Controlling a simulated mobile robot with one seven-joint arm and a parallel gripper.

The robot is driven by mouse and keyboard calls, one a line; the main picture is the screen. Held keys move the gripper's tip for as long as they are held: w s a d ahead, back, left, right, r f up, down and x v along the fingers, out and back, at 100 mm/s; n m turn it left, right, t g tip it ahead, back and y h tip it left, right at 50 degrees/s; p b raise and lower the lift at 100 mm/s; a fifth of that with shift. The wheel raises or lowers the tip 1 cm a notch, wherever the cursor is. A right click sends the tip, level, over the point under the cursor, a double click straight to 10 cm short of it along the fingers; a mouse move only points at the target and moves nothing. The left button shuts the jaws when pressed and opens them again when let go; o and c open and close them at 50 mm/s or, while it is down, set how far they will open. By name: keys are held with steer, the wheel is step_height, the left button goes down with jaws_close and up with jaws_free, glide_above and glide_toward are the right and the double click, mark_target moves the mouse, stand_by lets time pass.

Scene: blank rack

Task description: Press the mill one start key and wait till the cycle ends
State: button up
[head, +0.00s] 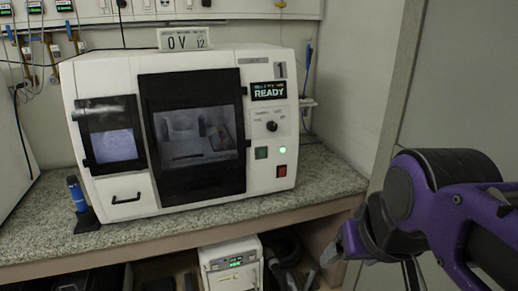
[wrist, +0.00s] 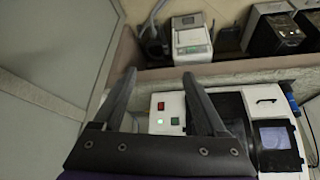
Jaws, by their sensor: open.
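Mill one (head: 190,125) is a white machine with the number 1 at its upper right, standing on a speckled counter. Its display (head: 268,91) reads READY. A green key (head: 262,153) sits low on the right panel, beside a lit green lamp (head: 283,150), with a red key (head: 282,170) below the lamp. The black door (head: 195,135) looks closed, with a window. In the wrist view, which is upside down, my gripper (wrist: 159,73) is open and empty, with the green key (wrist: 175,121) and red key (wrist: 161,105) showing between its fingers. My gripper appears apart from the panel.
A dial (head: 271,127) sits above the keys. A sign (head: 184,38) stands on the mill. A blue-handled tool (head: 78,195) stands at the counter's left. A white box (head: 230,268) is below the counter (head: 325,180). The counter is clear right of the mill, up to a wall.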

jaws_close()
stand_by(0.4)
stand_by(1.4)
